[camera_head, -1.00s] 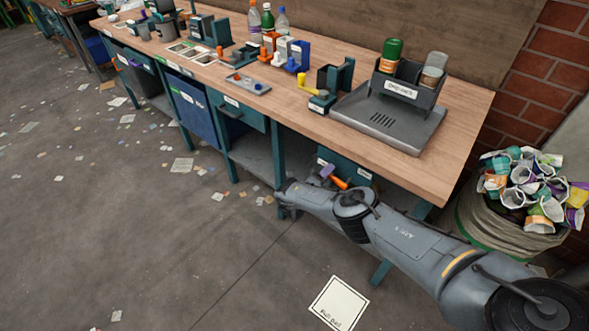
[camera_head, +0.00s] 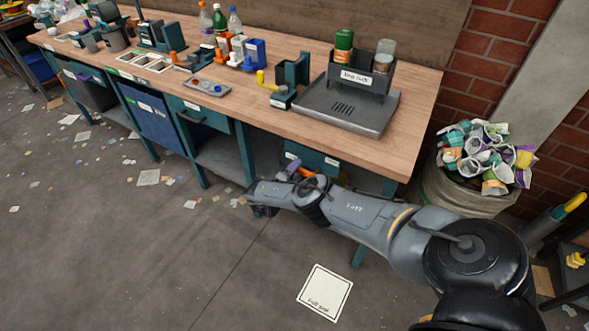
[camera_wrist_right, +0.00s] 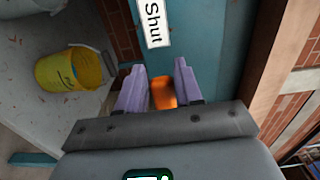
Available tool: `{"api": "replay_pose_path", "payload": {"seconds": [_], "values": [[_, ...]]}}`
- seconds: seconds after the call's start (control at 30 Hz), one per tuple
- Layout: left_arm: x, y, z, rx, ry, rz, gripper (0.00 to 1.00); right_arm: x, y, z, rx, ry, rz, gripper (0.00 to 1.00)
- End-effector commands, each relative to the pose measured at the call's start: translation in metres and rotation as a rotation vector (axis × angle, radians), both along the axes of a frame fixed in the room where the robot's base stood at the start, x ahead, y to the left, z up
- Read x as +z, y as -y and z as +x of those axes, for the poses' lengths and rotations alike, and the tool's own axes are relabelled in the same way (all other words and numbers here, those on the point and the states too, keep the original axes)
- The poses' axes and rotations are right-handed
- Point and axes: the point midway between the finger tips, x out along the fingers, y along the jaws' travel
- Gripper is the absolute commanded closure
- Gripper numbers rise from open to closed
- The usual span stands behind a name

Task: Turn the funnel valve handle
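In the right wrist view, the orange valve handle (camera_wrist_right: 163,93) lies between my two purple right fingertips (camera_wrist_right: 160,75) and fills nearly the whole gap. My right gripper (camera_head: 292,168) appears closed on it, though the contact faces are hidden. A white label reading "Shut" (camera_wrist_right: 154,22) is on the teal panel just beyond. In the head view, the orange handle (camera_head: 307,172) shows small beside the purple fingers, under the bench's front edge and partly behind my right arm. The funnel itself cannot be made out. My left gripper is not in view.
The wooden workbench (camera_head: 400,140) runs above the handle, with a grey tray (camera_head: 350,118) on it. A sack of crushed cups (camera_head: 470,190) stands at the right. A yellow bucket (camera_wrist_right: 70,70) sits beside the panel. The floor in front is mostly open, with scattered paper.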

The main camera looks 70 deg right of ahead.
Motion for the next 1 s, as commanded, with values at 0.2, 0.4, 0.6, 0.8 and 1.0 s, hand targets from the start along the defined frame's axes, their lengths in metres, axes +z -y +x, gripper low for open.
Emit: {"api": "replay_pose_path", "payload": {"seconds": [0.2,0.4,0.6,0.8,1.0], "values": [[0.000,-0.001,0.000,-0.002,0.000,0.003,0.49,0.000,0.000,0.000,0.001,0.001,-0.001,0.49],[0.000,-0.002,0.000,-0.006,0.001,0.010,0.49,0.001,-0.001,0.001,0.001,0.001,-0.001,0.49],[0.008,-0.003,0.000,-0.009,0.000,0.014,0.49,0.002,-0.018,0.002,0.002,0.002,-0.001,0.49],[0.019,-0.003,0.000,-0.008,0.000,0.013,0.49,0.003,-0.052,0.006,0.002,0.001,0.001,0.49],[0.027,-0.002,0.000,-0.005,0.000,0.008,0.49,0.001,-0.084,0.008,0.001,-0.001,0.001,0.49]]}}
